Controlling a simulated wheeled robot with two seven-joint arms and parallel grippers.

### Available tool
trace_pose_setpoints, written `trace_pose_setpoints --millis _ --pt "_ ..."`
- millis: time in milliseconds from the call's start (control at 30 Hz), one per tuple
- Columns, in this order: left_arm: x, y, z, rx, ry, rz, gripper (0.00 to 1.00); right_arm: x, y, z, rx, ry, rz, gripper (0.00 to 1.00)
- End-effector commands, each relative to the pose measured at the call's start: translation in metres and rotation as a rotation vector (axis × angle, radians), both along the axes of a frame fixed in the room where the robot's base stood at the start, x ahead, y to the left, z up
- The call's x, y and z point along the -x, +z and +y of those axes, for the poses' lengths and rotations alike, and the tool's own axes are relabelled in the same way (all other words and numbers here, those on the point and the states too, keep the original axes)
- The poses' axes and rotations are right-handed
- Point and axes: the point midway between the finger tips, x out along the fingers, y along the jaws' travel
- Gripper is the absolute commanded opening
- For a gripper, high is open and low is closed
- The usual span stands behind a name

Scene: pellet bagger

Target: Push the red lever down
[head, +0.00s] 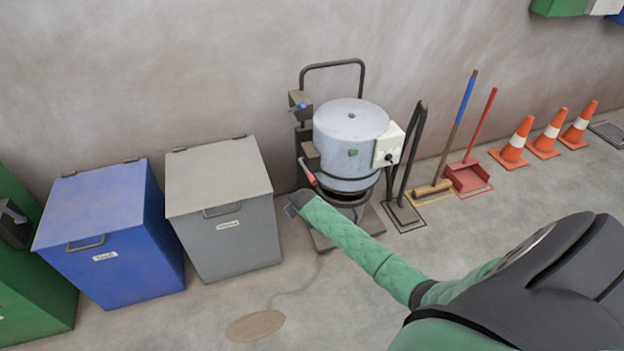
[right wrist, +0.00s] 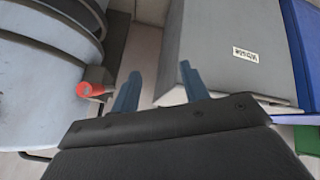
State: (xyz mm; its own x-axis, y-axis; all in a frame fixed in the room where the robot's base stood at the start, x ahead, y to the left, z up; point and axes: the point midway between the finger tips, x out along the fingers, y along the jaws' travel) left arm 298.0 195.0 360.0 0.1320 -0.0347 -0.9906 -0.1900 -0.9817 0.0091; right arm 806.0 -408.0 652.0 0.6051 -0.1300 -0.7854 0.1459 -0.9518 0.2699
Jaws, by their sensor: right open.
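The red lever (head: 308,172) sticks out from the left side of the pellet bagger, a grey drum machine (head: 345,140) on a stand. In the right wrist view the lever's round red end (right wrist: 88,90) points toward the camera, left of both fingers and not between them. My right gripper (head: 294,205) is just below and left of the lever in the head view. Its two blue-grey fingers (right wrist: 160,90) are spread apart with nothing between them. I see no contact with the lever. My left gripper is not in view.
A grey bin (head: 225,235) and a blue bin (head: 125,270) stand left of the machine. A broom (head: 455,130), a red dustpan (head: 467,177) and traffic cones (head: 515,145) stand to the right.

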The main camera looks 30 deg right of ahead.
Motion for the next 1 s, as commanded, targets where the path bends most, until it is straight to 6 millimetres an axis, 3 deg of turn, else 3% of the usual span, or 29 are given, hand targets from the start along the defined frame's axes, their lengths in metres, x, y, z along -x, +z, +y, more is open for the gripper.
trace_pose_setpoints --millis 33,200,433,533,633,800,1000 --pt "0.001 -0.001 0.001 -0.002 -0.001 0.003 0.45 -0.02 0.023 -0.018 0.003 -0.011 -0.015 0.45" --pt "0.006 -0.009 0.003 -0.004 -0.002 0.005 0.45 -0.063 0.074 -0.064 -0.021 -0.056 -0.038 0.45" --pt "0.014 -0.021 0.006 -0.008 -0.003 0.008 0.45 -0.093 0.12 -0.122 -0.094 -0.141 -0.027 0.45" --pt "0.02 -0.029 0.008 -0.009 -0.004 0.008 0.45 -0.09 0.119 -0.145 -0.158 -0.198 0.013 0.45" --pt "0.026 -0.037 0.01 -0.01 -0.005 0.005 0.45 -0.077 0.1 -0.154 -0.237 -0.256 0.072 0.45" --pt "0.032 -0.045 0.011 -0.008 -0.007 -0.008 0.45 -0.062 0.077 -0.146 -0.383 -0.345 0.153 0.45" --pt "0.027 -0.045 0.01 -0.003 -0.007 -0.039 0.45 -0.054 0.071 -0.137 -0.477 -0.427 0.2 0.45"
